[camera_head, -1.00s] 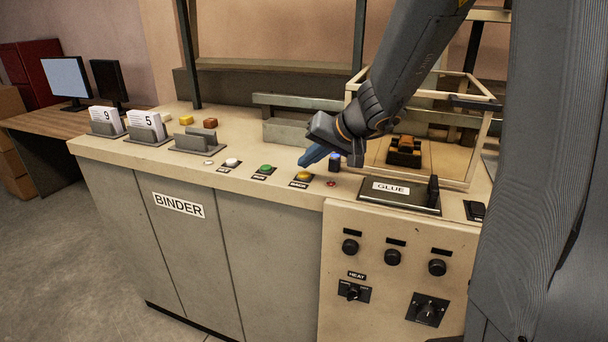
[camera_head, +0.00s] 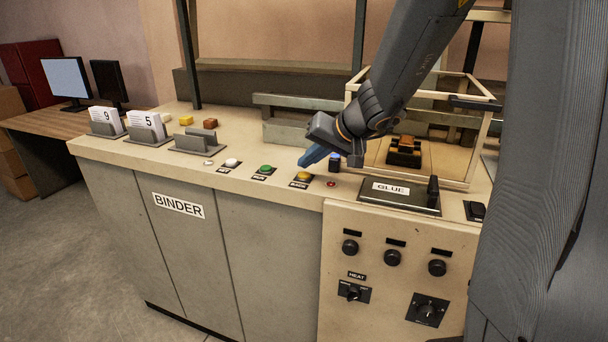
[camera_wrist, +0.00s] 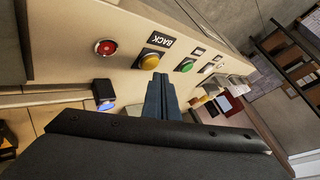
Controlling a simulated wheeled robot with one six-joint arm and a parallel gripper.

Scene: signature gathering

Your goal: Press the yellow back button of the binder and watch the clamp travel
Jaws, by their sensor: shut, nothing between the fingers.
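The yellow back button (camera_head: 303,176) sits on a black plate near the front edge of the binder top (camera_head: 340,191). It also shows in the wrist view (camera_wrist: 149,61), beside the BACK label. My gripper (camera_head: 304,162) has blue fingers, closed together and empty. In the head view the fingertips are just above and behind the yellow button. In the wrist view the fingertips (camera_wrist: 160,76) are close below the button; I cannot tell whether they touch it. The clamp appears to be the black and orange part (camera_head: 404,152) inside the framed enclosure.
A green button (camera_head: 265,169) and a white button (camera_head: 232,162) lie left of the yellow one. The glue tank (camera_head: 398,195) is to the right. Numbered card stacks (camera_head: 146,124) stand at the left.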

